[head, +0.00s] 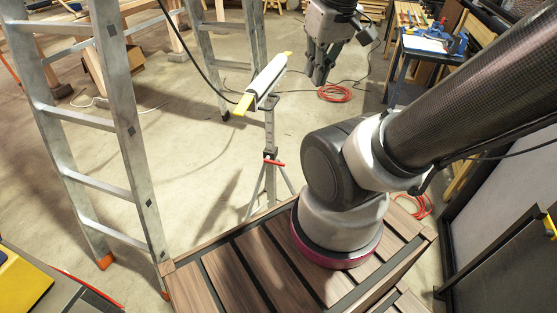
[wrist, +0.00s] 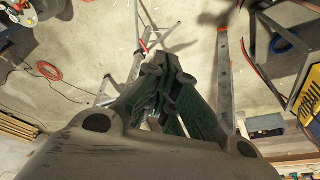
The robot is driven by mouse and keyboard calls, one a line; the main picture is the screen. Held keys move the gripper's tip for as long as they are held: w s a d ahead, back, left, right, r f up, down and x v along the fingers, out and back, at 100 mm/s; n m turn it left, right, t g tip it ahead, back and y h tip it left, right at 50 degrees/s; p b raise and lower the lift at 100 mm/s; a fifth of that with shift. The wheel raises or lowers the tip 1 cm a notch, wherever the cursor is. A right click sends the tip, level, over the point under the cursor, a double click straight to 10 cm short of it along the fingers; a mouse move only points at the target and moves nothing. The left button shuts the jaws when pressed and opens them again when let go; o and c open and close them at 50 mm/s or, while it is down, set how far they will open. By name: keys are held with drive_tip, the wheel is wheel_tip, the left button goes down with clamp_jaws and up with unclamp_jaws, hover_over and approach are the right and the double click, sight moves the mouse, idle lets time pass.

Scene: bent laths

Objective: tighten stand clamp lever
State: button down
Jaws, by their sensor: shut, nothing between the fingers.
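The stand (head: 269,140) is a grey post on splayed legs, with a white roller head (head: 264,80) with yellow ends on top. Its red clamp lever (head: 274,162) sits on the post above the legs and sticks out to the right. In the wrist view the red lever (wrist: 144,46) shows small, beyond the fingers and slightly left of them. My gripper (head: 319,78) hangs to the right of the roller head, apart from the stand. It is shut and empty. In the wrist view my gripper (wrist: 162,72) hides part of the stand.
An aluminium ladder (head: 130,140) stands left of the stand, and another ladder part (head: 236,64) stands behind it. A red cable coil (head: 334,93) lies on the floor. A workbench (head: 430,45) stands at the back right.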

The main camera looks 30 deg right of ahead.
drive_tip(key=w+d+f+n+g, duration=0.1)
drive_tip(key=w+d+f+g, duration=0.15)
drive_tip(key=d+f, duration=1.2)
drive_tip(key=w+d+f+g, duration=0.1)
drive_tip(key=d+f+g, duration=0.2)
drive_tip(key=d+f, duration=1.15)
drive_tip(key=w+a+f+n+t+y, duration=0.1)
drive_tip(key=w+a+f+n+t, duration=0.15)
drive_tip(key=f, duration=0.45)
drive_tip(key=w+a+f+n+t+y, duration=0.1)
drive_tip(key=w+a+f+t, duration=0.2)
drive_tip(key=f, duration=0.5)
drive_tip(key=w+a+r+n+t+y, duration=0.3)
drive_tip(key=w+a, duration=0.6)
drive_tip(key=w, duration=0.3)
wheel_tip(320, 180, up, 2)
drive_tip(key=shift+r+n+t+y, duration=0.1)
drive_tip(key=shift+n+t+y, duration=0.35)
drive_tip(key=shift+n, duration=0.2)
drive_tip(key=shift+w+a, duration=0.1)
